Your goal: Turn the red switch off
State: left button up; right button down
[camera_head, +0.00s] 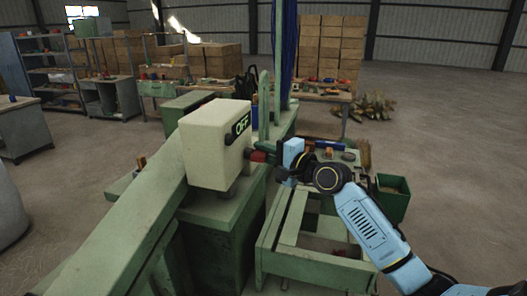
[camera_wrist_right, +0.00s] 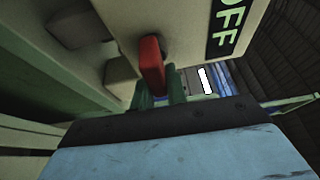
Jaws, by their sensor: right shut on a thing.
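The red switch (camera_head: 259,157) sticks out from the right side of a cream box (camera_head: 207,150) that carries an OFF label (camera_head: 240,127). In the right wrist view the red switch (camera_wrist_right: 151,65) stands against the box face, near the OFF label (camera_wrist_right: 229,22). My right gripper (camera_head: 272,160) is at the switch, shut on it. The fingertips are small and partly hidden in the head view. My left gripper is not in view.
The box sits on a green machine with a long sloping beam (camera_head: 110,235). A green frame (camera_head: 315,262) lies below my right arm. A green bin (camera_head: 392,198) stands to the right. Tables and stacked boxes are behind; the floor at far right is clear.

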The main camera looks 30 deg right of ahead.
dwell(0.4)
jog(key=c, duration=1.4)
grip_release()
jog(key=shift+s, duration=0.1)
jog(key=b+v, duration=0.3)
jog(key=v, duration=1)
jog(key=shift+b, duration=0.3)
jog(key=shift+s, duration=0.1)
